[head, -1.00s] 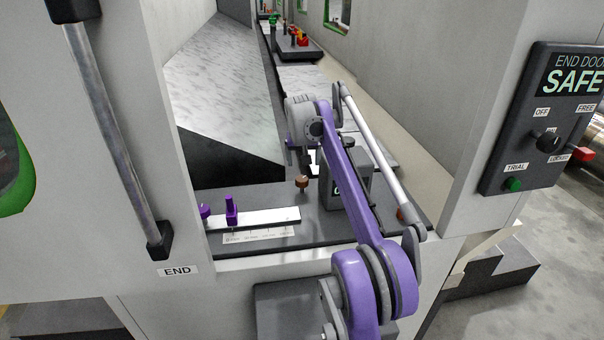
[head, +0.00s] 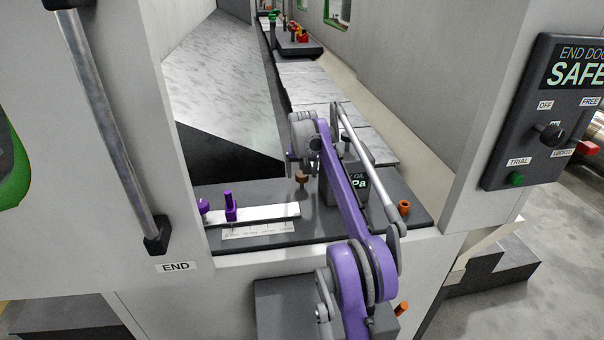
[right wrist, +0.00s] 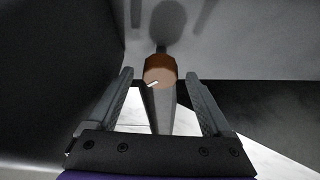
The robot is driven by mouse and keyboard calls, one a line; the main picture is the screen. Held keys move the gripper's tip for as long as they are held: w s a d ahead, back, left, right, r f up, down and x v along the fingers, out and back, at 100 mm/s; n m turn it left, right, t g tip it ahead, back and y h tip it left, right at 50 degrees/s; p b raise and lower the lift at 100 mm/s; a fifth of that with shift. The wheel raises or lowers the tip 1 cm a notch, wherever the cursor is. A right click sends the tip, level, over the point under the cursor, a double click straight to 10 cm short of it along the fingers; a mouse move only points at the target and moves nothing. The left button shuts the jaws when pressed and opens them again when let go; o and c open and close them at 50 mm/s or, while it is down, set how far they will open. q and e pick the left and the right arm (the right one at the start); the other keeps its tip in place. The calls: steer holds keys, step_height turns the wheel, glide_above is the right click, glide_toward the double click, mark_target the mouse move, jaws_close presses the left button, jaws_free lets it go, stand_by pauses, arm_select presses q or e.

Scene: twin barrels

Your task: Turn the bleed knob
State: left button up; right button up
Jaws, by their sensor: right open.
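The bleed knob appears to be the brown knob (head: 302,180) on a short stem at the dark deck inside the doorway. In the right wrist view the brown knob (right wrist: 161,70) is round with a short white mark near its lower edge. My right gripper (right wrist: 160,76) is open, with one finger on each side of the knob and gaps between. In the head view my right gripper (head: 292,163) is small and partly hidden by its wrist, just above and left of the knob. My left gripper is not in view.
A dark gauge box (head: 357,182) reading "Pa" stands right of the knob, partly behind my arm. A white bar (head: 270,215) with purple knobs (head: 231,207) lies to the left. An orange ring (head: 404,207) sits at the deck's right. Door walls flank the opening.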

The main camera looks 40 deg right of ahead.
steer(key=shift+f, duration=0.1)
jaws_close()
steer(key=shift+d+n+y+p, duration=0.1)
steer(key=shift+n+y+p, duration=0.3)
steer(key=shift+n+p, duration=0.4)
steer(key=shift+n, duration=0.7)
jaws_free()
